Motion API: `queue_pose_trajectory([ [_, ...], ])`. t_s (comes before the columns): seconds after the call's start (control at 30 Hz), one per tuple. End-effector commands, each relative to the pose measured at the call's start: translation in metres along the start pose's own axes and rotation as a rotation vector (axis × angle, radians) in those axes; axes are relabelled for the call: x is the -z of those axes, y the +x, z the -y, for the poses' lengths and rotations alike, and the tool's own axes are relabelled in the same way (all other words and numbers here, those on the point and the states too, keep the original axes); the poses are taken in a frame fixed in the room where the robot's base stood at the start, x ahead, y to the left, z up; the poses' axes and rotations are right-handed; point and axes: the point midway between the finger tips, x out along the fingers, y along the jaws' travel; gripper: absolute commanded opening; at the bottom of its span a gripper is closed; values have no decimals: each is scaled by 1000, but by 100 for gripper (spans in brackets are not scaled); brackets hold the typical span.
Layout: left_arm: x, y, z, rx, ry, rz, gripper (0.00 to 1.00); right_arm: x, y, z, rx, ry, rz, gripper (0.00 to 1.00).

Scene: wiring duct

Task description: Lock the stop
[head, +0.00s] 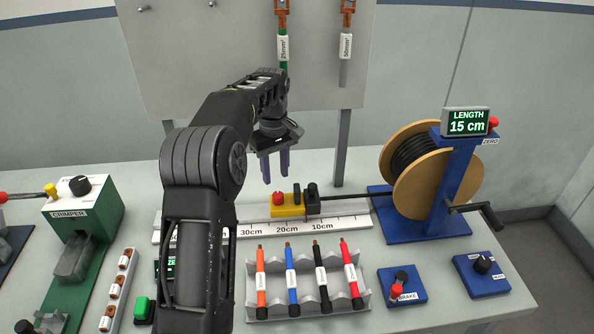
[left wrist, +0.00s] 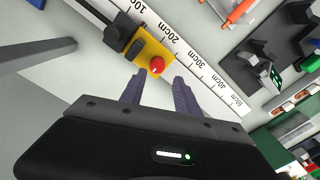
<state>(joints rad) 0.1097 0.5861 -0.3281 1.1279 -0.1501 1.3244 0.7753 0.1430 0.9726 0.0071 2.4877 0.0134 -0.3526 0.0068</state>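The stop is a yellow block (head: 290,210) with a red knob (head: 279,197), sitting on the white ruler rail (head: 345,223) near the 20cm mark. A black block (head: 313,202) stands right beside it. My left gripper (head: 275,176) points down, above and slightly behind the stop in the head view. Its two fingers are apart with nothing between them. In the left wrist view the yellow stop (left wrist: 146,48) and its red knob (left wrist: 156,67) lie just beyond the open fingertips (left wrist: 160,80), not between them. My right gripper is not in view.
A cable reel (head: 410,160) with a LENGTH display reading 15 cm (head: 466,122) stands at right; its cable runs to the black block. A rack (head: 307,290) of coloured cables, a brake box (head: 402,288) and a green crimper (head: 85,215) stand around the rail.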

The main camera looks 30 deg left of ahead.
Motion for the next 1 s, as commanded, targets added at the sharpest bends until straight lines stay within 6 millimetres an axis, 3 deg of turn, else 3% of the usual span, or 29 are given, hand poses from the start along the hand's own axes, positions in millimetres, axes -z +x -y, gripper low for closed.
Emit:
queue_pose_trajectory([
  [0.57, 0, 5, 0, 1, 0, 1, 38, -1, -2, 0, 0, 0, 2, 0],
  [1.0, 0, 65, 0, 2, 0, 2, 38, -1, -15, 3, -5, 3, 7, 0],
])
